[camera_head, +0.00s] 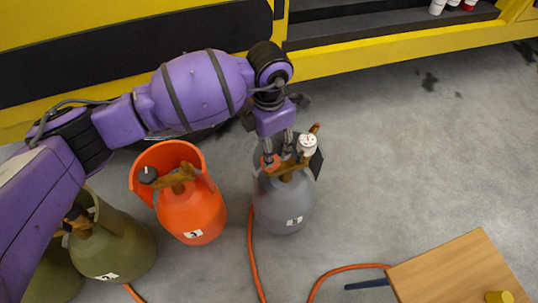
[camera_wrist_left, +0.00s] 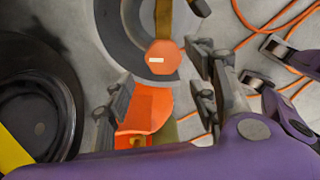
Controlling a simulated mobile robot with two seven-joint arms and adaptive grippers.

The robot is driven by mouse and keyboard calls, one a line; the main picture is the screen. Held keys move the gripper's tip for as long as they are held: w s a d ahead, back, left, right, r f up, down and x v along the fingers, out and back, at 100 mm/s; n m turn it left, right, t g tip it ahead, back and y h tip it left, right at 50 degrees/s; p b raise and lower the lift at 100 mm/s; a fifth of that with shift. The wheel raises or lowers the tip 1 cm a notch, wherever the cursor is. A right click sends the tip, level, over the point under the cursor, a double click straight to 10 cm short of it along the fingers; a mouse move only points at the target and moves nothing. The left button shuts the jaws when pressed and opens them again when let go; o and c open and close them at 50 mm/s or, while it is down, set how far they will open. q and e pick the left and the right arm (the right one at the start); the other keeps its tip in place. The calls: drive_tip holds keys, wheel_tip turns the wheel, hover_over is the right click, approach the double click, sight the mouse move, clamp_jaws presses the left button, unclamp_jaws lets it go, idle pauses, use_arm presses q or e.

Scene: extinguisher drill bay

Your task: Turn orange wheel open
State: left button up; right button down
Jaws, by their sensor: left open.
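The orange wheel (camera_head: 268,163) is a small knob on top of the grey cylinder (camera_head: 284,203). In the left wrist view the wheel (camera_wrist_left: 164,55) is a faceted orange disc with a pale bar. My left gripper (camera_head: 277,147) comes down over the grey cylinder's top. In the wrist view its open fingers (camera_wrist_left: 163,84) stand on either side, with the wheel just ahead between them; contact cannot be told. The fingers partly hide the valve. A white gauge (camera_head: 308,144) sits right of the wheel.
An orange cylinder (camera_head: 191,213) stands close left of the grey one, with olive cylinders (camera_head: 115,247) further left. An orange hose (camera_head: 254,262) runs along the floor. A wooden table (camera_head: 455,268) is at lower right. A yellow structure (camera_head: 400,38) spans the back. Floor to the right is clear.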

use_arm(q)
wheel_tip(320, 180, down, 6)
drive_tip(key=shift+r+b, duration=0.2)
drive_tip(key=shift+b, duration=0.6)
drive_tip(key=shift+r, duration=0.1)
drive_tip(key=c, duration=1.1)
drive_tip(key=shift+w+m, duration=0.1)
drive_tip(key=shift+m, duration=0.6)
drive_tip(key=o, duration=1.1)
